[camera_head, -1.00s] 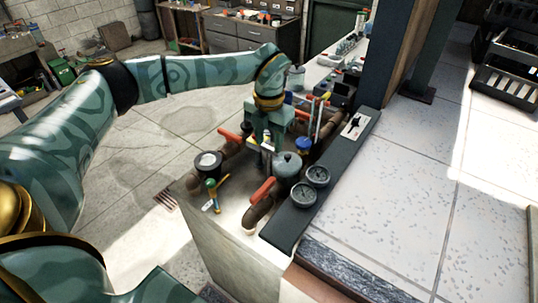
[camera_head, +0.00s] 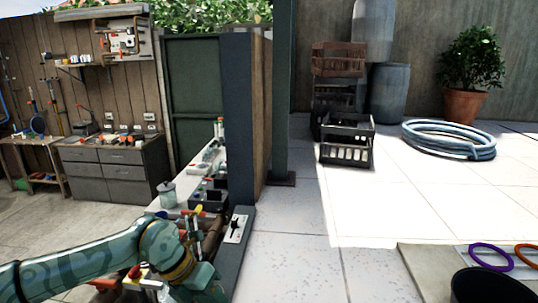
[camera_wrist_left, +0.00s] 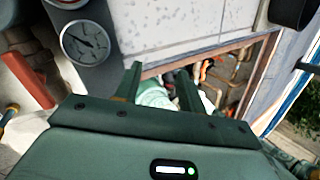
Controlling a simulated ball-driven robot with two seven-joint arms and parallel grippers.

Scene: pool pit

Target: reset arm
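My left arm comes in from the lower left of the head view, patterned green with a gold wrist band. My left gripper (camera_head: 204,284) is over the pump bench at the bottom edge, and its fingertips are not clear there. In the left wrist view the two fingers of my left gripper (camera_wrist_left: 160,84) are apart with nothing held between them. Beyond them are paving, a recessed opening with pipes and part of my own green body. My right gripper is not in view.
A round gauge (camera_wrist_left: 86,43) and a red-handled pipe (camera_wrist_left: 27,80) are close to the left gripper. Crates (camera_head: 346,140) and a coiled hose (camera_head: 448,139) lie beyond open paving.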

